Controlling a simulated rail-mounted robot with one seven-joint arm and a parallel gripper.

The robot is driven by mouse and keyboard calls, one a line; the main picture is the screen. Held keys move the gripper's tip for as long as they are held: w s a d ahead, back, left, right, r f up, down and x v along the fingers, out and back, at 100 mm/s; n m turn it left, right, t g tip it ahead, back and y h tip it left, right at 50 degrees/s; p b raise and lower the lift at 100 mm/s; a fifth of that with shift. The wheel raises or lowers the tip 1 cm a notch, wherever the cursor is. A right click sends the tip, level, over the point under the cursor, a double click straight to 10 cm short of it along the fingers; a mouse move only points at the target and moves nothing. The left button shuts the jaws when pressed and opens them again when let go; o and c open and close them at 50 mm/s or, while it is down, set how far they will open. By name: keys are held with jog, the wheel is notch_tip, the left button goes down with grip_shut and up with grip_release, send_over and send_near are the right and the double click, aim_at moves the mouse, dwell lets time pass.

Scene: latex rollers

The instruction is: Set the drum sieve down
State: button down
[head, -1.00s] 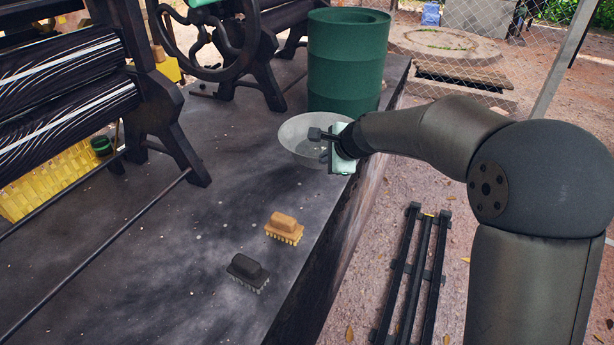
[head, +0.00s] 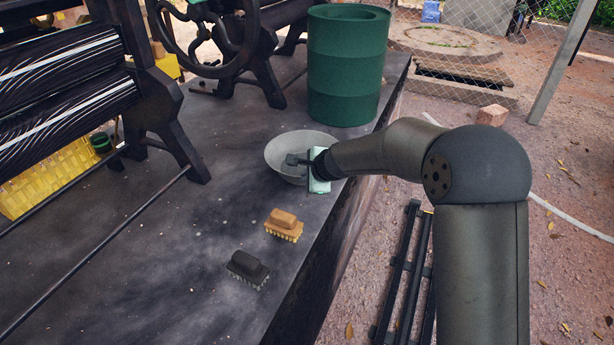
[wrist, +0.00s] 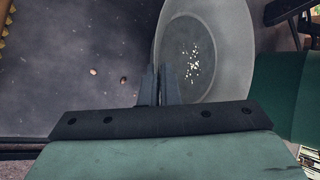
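The drum sieve (head: 284,147) is a shallow, round, grey bowl-like piece near the right edge of the dark bench (head: 190,250), in front of the green drum. In the wrist view the sieve (wrist: 225,60) lies beyond my fingers, with pale specks in its middle. My gripper (head: 293,160) is at the sieve's near rim. In the wrist view my fingers (wrist: 159,82) are close together with the rim between them. The fingers hide part of the rim. I cannot tell whether the sieve's underside touches the bench.
The green drum (head: 345,65) stands just behind the sieve. An orange brush (head: 284,222) and a black brush (head: 248,268) lie nearer. Black roller machines (head: 70,85) and a yellow crate (head: 45,180) stand at left. The bench between them is mostly clear.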

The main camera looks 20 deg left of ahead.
jog(key=c, duration=1.7)
grip_release()
jog(key=v, duration=1.2)
jog(key=s+d+f+n+g+h, duration=0.1)
jog(key=s+d+n, duration=0.3)
jog(key=s+d, duration=0.6)
jog(key=s+d+f+n+g+h, duration=0.2)
jog(key=s+d+n+h, duration=0.1)
jog(key=s+d, duration=0.6)
jog(key=s+d+f+n+g+h, duration=0.1)
jog(key=s+d+n, duration=0.4)
jog(key=s+d, duration=0.5)
jog(key=shift+s+d+f+n+g+h, duration=0.2)
jog(key=shift+d+g+h, duration=0.25)
jog(key=shift+d, duration=0.3)
jog(key=shift+s+d+f+n+g+h, duration=0.1)
jog(key=shift+s+d+n+g+h, duration=0.1)
jog(key=shift+d+g+h, duration=0.4)
jog(key=shift+w+d+t, duration=0.1)
jog(key=shift+d+t, duration=0.05)
jog(key=shift+t, duration=0.1)
